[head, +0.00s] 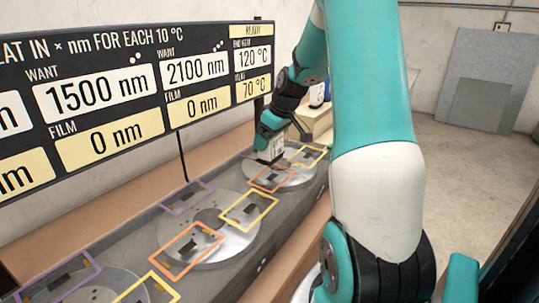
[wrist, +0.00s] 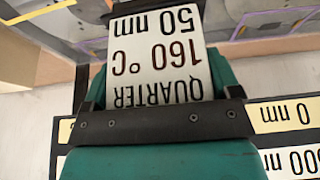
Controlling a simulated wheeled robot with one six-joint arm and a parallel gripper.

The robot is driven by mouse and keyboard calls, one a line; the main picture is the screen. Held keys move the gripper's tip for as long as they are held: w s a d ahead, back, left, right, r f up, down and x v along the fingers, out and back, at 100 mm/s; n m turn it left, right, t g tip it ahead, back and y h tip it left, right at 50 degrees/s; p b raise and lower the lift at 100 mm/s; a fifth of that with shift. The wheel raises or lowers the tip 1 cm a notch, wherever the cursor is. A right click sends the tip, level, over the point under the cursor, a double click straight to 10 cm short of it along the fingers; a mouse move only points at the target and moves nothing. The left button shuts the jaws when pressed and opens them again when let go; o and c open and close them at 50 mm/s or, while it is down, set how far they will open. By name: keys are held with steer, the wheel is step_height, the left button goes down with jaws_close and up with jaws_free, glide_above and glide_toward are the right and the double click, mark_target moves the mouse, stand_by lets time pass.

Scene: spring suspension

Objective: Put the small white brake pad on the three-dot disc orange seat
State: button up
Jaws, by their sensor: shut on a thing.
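My gripper (head: 268,152) is shut on a white pad, which it holds low over the far disc (head: 297,175). In the wrist view the white pad (wrist: 158,62) fills the middle, with upside-down print reading QUARTER, 160 °C, 50 nm. In the head view the pad (head: 275,149) is small and partly hidden by the gripper. An orange-framed seat (head: 272,180) lies on the far disc, just in front of the pad. I cannot tell from the head view whether the pad touches the disc. The dot marks on the discs are too small to count.
A middle disc (head: 235,238) has an orange seat (head: 187,252) and a yellow seat (head: 248,211). A yellow seat (head: 308,155) lies at the far disc's right. A sign board (head: 150,95) stands along the left, close to the gripper. A box (head: 318,121) stands behind.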

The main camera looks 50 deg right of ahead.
mark_target(270, 156)
steer(key=shift+f+p, duration=0.35)
steer(key=shift+f, duration=2.55)
steer(key=shift+f, duration=0.15)
steer(key=o, duration=0.9)
steer(key=shift+o, duration=0.2)
